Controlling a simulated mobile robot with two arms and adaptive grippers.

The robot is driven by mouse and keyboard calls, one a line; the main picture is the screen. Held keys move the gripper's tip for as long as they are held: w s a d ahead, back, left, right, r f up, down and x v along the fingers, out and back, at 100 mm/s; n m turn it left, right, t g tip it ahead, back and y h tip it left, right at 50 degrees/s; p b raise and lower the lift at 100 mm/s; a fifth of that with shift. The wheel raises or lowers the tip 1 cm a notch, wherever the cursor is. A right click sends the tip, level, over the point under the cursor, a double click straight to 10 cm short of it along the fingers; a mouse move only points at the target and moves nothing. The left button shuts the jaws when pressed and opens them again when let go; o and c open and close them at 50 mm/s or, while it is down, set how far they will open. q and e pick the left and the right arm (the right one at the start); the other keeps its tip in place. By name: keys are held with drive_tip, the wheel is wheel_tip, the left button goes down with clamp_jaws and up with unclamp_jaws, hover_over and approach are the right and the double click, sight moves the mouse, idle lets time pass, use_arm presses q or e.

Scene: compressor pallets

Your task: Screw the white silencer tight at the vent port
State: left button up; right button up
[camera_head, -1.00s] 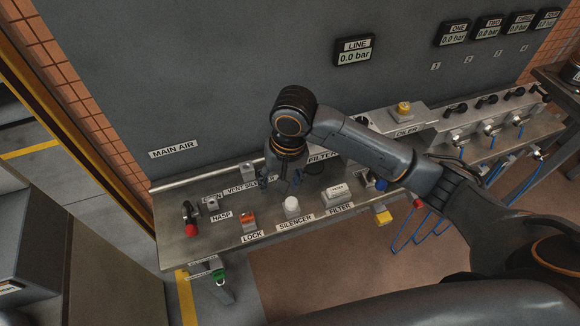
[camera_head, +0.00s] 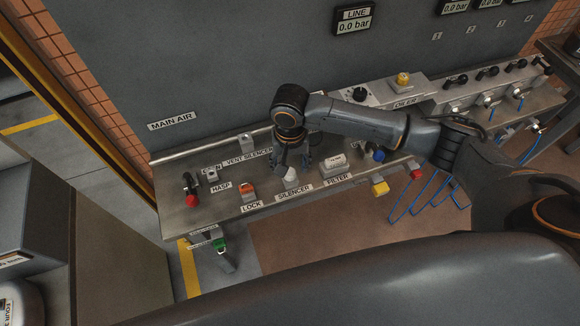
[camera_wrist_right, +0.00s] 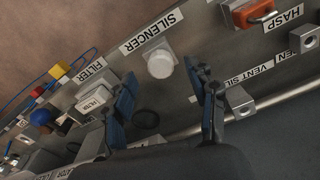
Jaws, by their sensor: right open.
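The white silencer (camera_head: 291,175) stands upright on the metal bench above the SILENCER label. It also shows in the right wrist view (camera_wrist_right: 160,64). My right gripper (camera_head: 293,166) is open and empty above and just behind it. In the right wrist view its dark blue fingers (camera_wrist_right: 166,80) are spread, with the silencer beyond the tips and between them. The vent port block (camera_head: 248,143) stands behind the VENT SILENCER label, left of the gripper. The block also shows in the right wrist view (camera_wrist_right: 239,101). My left gripper is not in view.
A white filter box (camera_head: 333,167) stands right of the silencer. An orange-red lock (camera_head: 247,188) and a red-ended handle (camera_head: 191,196) are to the left. A grey panel with a LINE gauge (camera_head: 353,20) rises behind the bench.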

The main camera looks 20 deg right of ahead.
drive_tip(key=shift+f, duration=1.25)
clamp_jaws()
drive_tip(key=c, duration=1.2)
unclamp_jaws()
drive_tip(key=shift+n, duration=1.9)
drive_tip(key=c, duration=1.2)
unclamp_jaws()
drive_tip(key=shift+r, duration=0.1)
drive_tip(key=c, duration=1.2)
unclamp_jaws()
drive_tip(key=shift+r+p, duration=1.45)
drive_tip(key=shift+p, duration=0.9)
drive_tip(key=c, duration=1.2)
unclamp_jaws()
drive_tip(key=c, duration=1.2)
unclamp_jaws()
drive_tip(key=shift+r+p, duration=0.8)
drive_tip(key=shift+p, duration=0.35)
drive_tip(key=c, duration=1.2)
unclamp_jaws()
